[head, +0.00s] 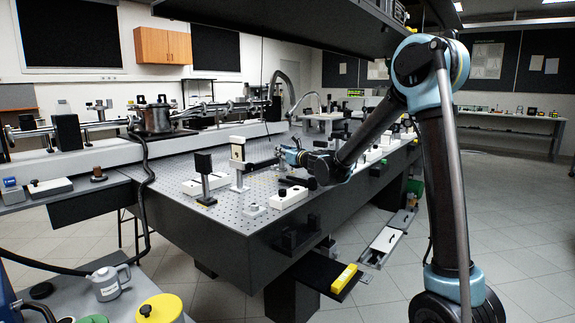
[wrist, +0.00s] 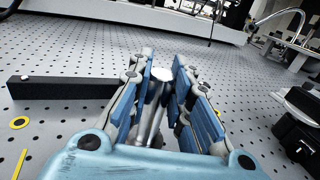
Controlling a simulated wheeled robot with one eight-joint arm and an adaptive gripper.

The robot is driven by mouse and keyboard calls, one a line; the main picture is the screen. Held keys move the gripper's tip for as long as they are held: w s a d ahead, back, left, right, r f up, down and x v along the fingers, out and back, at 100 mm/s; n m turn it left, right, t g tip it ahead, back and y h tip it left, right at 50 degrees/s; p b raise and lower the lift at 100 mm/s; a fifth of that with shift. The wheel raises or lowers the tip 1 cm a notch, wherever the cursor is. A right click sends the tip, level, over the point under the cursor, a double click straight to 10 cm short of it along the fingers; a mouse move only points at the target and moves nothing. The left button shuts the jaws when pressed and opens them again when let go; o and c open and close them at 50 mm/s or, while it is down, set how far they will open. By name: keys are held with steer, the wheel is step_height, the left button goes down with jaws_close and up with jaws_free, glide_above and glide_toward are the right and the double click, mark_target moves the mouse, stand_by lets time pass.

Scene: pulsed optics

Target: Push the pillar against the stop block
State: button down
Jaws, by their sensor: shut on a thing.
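My gripper (wrist: 164,70) is shut on a slim metal pillar (wrist: 153,122) with a pale, bright top, held between its blue-padded fingers in the wrist view. The pillar leans in the picture, and its foot is hidden by the gripper body. A long black bar (wrist: 70,89) lies on the perforated table to the left, its right end close to the left finger; it may be the stop block. Whether bar and pillar touch is hidden. In the head view my gripper (head: 284,155) is low over the optical table, and the pillar cannot be made out.
A black device (wrist: 298,118) stands at right. In the head view, a white block (head: 288,199) and a post-mounted black box (head: 203,163) are nearby. The perforated surface ahead is mostly clear.

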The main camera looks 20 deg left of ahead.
steer(key=shift+w+a, duration=0.15)
steer(key=shift+a, duration=0.2)
stand_by(0.5)
steer(key=c, duration=1.4)
jaws_free()
steer(key=v, duration=1.2)
steer(key=shift+w+d+f, duration=0.1)
